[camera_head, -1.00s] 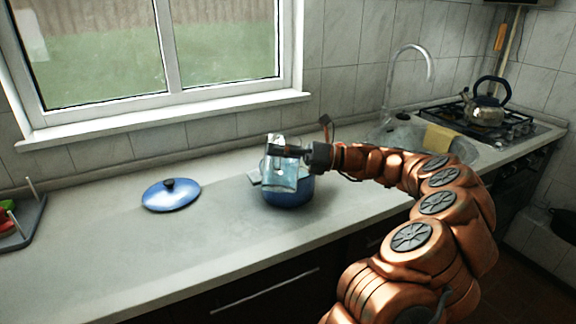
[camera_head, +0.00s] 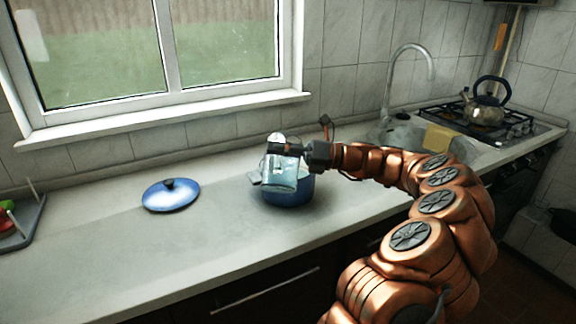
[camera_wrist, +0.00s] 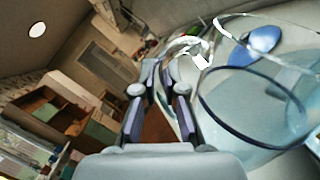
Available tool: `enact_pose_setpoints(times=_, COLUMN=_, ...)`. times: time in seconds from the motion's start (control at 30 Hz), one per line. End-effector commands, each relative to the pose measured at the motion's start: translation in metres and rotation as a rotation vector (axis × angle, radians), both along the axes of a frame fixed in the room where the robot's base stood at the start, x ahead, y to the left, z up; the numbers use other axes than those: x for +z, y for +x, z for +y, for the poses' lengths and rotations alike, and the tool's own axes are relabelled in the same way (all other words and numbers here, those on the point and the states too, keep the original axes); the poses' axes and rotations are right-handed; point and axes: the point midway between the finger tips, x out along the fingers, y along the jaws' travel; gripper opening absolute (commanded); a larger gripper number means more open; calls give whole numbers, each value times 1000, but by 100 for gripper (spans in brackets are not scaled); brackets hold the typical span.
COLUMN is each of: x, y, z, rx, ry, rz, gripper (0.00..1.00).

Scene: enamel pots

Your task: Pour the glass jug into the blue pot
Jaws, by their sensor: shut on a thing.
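The glass jug (camera_head: 282,172) is clear with pale blue liquid in it. My gripper (camera_head: 284,149) is shut on the jug near its top and holds it above the blue pot. The jug looks tilted. The blue pot (camera_head: 290,197) stands on the counter, its opening mostly hidden behind the jug. In the wrist view my gripper's fingers (camera_wrist: 158,90) are beside the glass rim (camera_wrist: 252,108). I cannot tell whether liquid is leaving the jug. The blue lid (camera_head: 171,196) lies on the counter to the left of the pot.
A grey tray (camera_head: 36,232) with red and green items is at the far left. The sink tap (camera_head: 430,68), a yellow cloth (camera_head: 438,138) and a kettle (camera_head: 487,108) on the hob are at the right. The counter in front of the lid is clear.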

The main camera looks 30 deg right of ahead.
Motion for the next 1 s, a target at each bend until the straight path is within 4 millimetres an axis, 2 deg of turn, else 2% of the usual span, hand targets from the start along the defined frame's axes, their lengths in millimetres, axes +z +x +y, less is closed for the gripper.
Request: enact_pose_setpoints(times=1.0, x=3, y=1, z=-3, rx=-2, ry=35, rz=37, gripper=0)
